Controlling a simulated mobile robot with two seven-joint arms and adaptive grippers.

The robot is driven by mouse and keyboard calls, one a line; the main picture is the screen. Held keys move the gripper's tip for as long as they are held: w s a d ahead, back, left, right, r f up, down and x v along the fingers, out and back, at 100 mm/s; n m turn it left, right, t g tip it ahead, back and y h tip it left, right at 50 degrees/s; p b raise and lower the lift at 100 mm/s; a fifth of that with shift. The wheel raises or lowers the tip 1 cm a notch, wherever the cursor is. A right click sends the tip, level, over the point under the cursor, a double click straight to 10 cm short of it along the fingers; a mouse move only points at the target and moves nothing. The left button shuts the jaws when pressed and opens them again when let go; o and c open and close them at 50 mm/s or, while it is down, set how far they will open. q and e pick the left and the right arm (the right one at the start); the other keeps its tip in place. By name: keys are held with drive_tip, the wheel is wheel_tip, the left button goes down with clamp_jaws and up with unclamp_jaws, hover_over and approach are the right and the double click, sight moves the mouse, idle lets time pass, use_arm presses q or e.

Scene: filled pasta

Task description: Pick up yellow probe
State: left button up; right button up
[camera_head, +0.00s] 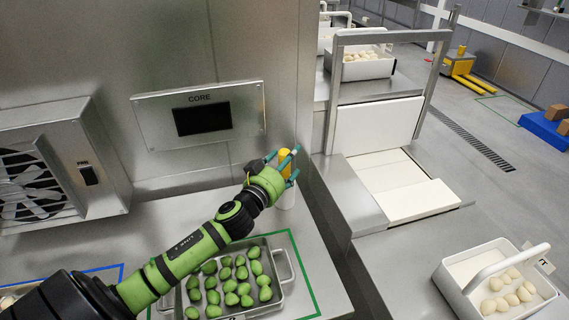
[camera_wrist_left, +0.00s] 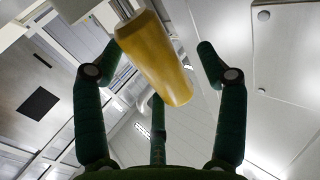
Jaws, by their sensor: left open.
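The yellow probe (camera_head: 284,155) stands upright near the steel wall, with a white cylindrical part (camera_head: 287,199) below it. My left gripper (camera_head: 283,167) is at the probe and partly hides it in the head view. In the left wrist view the yellow probe (camera_wrist_left: 156,62) lies between the spread fingers of my left gripper (camera_wrist_left: 160,60), with visible gaps to the two side fingers. Whether the third finger behind it touches it I cannot tell. The left gripper is open. My right gripper is in neither view.
A metal tray (camera_head: 281,272) of green filled pasta lies under my left forearm, inside a green outline. A steel panel labelled CORE (camera_head: 199,116) is on the wall behind. A white basket (camera_head: 461,303) of pale pasta stands at the right.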

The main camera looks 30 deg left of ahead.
use_arm(q)
drive_tip(key=shift+w, duration=0.2)
drive_tip(key=shift+s, duration=0.1)
drive_tip(key=c, duration=1.3)
